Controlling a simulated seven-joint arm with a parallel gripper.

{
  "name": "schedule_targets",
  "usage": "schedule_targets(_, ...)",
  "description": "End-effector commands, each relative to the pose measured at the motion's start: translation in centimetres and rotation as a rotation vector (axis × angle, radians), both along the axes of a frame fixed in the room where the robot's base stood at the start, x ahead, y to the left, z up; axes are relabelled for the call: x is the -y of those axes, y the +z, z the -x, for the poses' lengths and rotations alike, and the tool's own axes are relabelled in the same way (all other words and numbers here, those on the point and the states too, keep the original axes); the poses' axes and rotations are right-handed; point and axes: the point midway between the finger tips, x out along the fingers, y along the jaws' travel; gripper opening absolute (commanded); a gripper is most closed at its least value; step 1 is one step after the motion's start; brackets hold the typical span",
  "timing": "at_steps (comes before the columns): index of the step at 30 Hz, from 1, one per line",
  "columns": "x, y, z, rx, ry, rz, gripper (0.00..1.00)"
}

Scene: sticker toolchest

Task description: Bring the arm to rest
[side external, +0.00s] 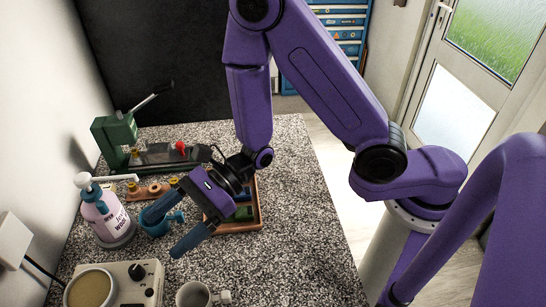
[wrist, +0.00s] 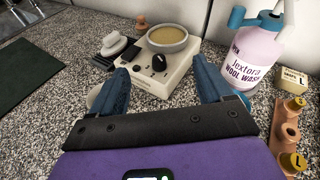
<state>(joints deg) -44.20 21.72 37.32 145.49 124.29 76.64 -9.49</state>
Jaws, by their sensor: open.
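My purple arm reaches over the speckled worktop (side external: 285,240). My gripper (side external: 163,233) has two blue fingers, spread wide apart with nothing held between them. In the wrist view the gripper (wrist: 165,80) points toward the cream hotplate (wrist: 165,78), with the fingers on either side of it in the picture. In the side view a blue cup (side external: 176,216) is close to the farther finger, which partly hides it. I cannot tell whether they touch.
The hotplate carries a bowl (side external: 92,287). A pink wool wash bottle (side external: 105,222) stands by the wall. A white mug (side external: 193,295) stands at the front. A wooden tray (side external: 260,217) lies partly under my arm. A green press (side external: 114,135) stands behind. The right worktop is clear.

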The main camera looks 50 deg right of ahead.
Motion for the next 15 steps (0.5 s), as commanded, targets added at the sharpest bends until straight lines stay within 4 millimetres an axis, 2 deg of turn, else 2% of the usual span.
schedule_targets(4, -0.2, 1.9, 2.9, 0.061, 0.228, -0.003, 0.79)
schedule_targets(8, 0.5, 3.1, 5.7, 0.119, 0.425, 0.007, 0.79)
schedule_targets(15, 3.8, 4.4, 10.8, 0.251, 0.778, 0.048, 0.79)
